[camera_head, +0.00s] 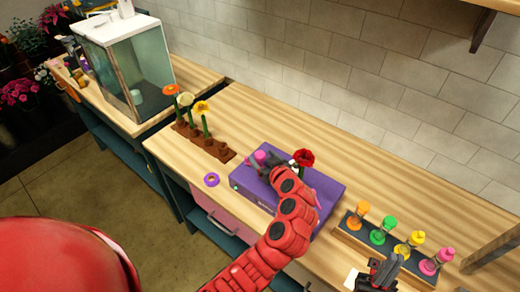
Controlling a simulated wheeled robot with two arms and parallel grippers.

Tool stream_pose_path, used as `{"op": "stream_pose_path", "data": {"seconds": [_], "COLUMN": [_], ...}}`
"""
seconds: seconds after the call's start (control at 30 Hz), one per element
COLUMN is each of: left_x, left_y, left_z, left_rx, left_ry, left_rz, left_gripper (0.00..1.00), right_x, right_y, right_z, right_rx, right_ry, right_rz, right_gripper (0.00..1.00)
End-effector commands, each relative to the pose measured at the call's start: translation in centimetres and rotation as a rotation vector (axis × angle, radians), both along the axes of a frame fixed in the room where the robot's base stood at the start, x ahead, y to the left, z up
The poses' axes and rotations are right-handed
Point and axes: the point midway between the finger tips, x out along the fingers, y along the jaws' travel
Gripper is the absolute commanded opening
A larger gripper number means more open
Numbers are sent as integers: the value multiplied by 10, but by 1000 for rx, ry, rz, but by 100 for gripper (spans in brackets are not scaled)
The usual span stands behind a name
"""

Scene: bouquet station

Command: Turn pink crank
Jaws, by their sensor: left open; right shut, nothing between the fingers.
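A purple box (322,190) sits on the wooden counter. A small pink part (261,157), which looks like the crank's knob, shows at its left end. My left gripper (268,163) is open at this pink part. The fingers overlap it in the picture, and I cannot tell whether they touch it. The gripper and the red arm hide part of the box and the rest of the crank. A red flower (303,157) stands upright at the back of the box. My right gripper (378,277) is shut and empty at the lower right, in front of the peg rack.
A dark rack (385,256) holds orange, green, yellow and pink pegs at the right. A glass tank (135,75) is at the far left.

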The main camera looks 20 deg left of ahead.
Motion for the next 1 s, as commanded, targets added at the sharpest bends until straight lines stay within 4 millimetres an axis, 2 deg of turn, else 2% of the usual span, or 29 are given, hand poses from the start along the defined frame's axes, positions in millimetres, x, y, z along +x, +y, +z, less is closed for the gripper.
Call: {"op": "stream_pose_path", "data": {"seconds": [0.03, 0.2, 0.57, 0.9, 1.0], "left_x": [5, 16, 19, 19, 19], "left_y": [6, 15, 17, 17, 17], "left_z": [0, -8, -11, -11, -11], "left_rx": [0, 1, 1, 1, 1], "left_ry": [3, 2, 1, 1, 1], "left_rz": [6, 2, 1, 1, 1], "left_gripper": [75, 75, 75, 14, 0], "right_x": [0, 0, 0, 0, 0], "right_y": [0, 0, 0, 0, 0], "right_z": [7, 12, 12, 12, 12], "right_rx": [0, 0, 0, 0, 0], "right_ry": [0, 0, 0, 0, 0], "right_rz": [0, 0, 0, 0, 0], "right_gripper": [0, 0, 0, 0, 0]}}
